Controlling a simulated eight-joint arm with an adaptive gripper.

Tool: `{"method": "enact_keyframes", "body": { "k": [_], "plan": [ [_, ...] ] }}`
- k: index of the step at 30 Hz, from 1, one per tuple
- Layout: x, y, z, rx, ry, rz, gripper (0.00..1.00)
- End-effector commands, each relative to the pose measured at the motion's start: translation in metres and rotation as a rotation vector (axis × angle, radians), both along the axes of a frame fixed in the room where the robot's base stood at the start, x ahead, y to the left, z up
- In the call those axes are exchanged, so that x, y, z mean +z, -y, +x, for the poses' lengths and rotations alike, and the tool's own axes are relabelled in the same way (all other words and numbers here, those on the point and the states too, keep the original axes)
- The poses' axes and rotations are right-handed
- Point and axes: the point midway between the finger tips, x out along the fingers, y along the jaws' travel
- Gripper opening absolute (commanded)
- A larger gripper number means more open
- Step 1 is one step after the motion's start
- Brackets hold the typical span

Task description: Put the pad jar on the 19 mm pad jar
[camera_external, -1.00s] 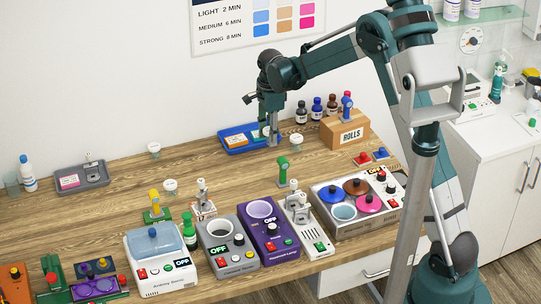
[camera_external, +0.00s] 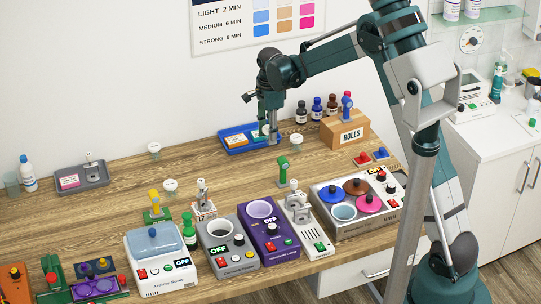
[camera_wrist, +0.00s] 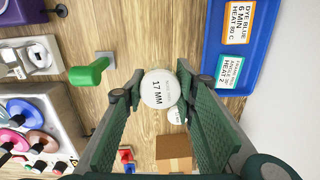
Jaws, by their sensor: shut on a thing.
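My gripper (camera_wrist: 160,96) is shut on a white-lidded pad jar (camera_wrist: 158,86) marked 17 MM, held between the fingertips. In the external view my gripper (camera_external: 270,139) is in front of the blue tray, and the held jar is hard to make out there. A second white-lidded jar (camera_wrist: 176,116) shows partly behind the held one in the wrist view; its mark is not legible. In the external view white-lidded jars stand right of my gripper (camera_external: 296,139), at the back left (camera_external: 154,148) and mid-table (camera_external: 170,185). Their sizes cannot be read.
A blue tray (camera_external: 232,149) with label cards lies behind my gripper. A cardboard box (camera_external: 344,131) marked ROLLS stands to the right, with small bottles behind it. Bare wood lies left of the gripper.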

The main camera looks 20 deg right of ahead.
Motion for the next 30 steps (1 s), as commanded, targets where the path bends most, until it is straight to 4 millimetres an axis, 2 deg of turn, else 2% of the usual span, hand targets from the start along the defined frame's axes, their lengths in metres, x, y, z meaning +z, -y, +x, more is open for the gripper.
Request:
{"method": "enact_keyframes", "body": {
  "k": [5, 11, 20, 30],
  "plan": [
    [0.003, -0.016, 0.002, -0.003, 0.000, 0.000, 0.16],
    [0.009, -0.058, 0.005, -0.013, -0.001, 0.000, 0.16],
    [0.025, -0.157, 0.005, -0.043, -0.003, 0.002, 0.16],
    [0.045, -0.277, -0.012, -0.080, -0.005, 0.001, 0.16]
  ]
}}
